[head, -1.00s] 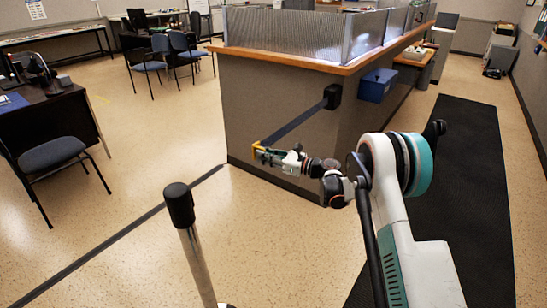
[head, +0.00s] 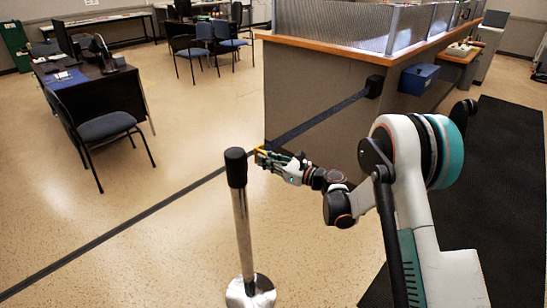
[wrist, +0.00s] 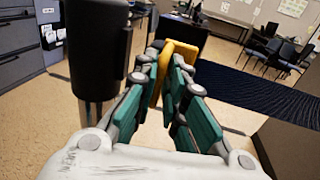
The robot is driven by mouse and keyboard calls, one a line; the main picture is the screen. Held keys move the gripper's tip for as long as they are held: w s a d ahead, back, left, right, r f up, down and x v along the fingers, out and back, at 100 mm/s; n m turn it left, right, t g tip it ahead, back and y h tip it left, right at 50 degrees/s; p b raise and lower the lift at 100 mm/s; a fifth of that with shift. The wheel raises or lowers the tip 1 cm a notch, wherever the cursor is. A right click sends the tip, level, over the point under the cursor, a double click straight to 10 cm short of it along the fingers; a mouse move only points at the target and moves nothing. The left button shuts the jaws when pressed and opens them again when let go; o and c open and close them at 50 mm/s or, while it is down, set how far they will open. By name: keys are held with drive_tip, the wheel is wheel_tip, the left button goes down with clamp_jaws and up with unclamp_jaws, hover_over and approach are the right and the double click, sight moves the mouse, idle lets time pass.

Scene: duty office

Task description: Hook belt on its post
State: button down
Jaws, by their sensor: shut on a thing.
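The belt (head: 322,123) is a dark strap. It runs from a black wall box (head: 374,86) on the counter's side out to my gripper (head: 260,156). My gripper is shut on the belt's yellow end piece, which also shows between the green fingers in the wrist view (wrist: 178,62). The post (head: 243,215) is a silver pole with a black top (head: 236,167) and a round shiny base. It stands upright just left of my gripper. In the wrist view the post's black top (wrist: 95,45) is close at the left, and a gap shows between it and the yellow end.
The counter (head: 315,75) with a wooden top stands behind my arm. A blue box (head: 419,78) hangs on its side. A desk (head: 95,88) and a chair (head: 105,128) are at the left. A dark line crosses the floor. Open floor lies around the post.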

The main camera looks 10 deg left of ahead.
drive_tip(key=shift+s+a, duration=0.2)
drive_tip(key=c, duration=1.8)
unclamp_jaws()
drive_tip(key=shift+o, duration=0.2)
drive_tip(key=shift+d, duration=0.15)
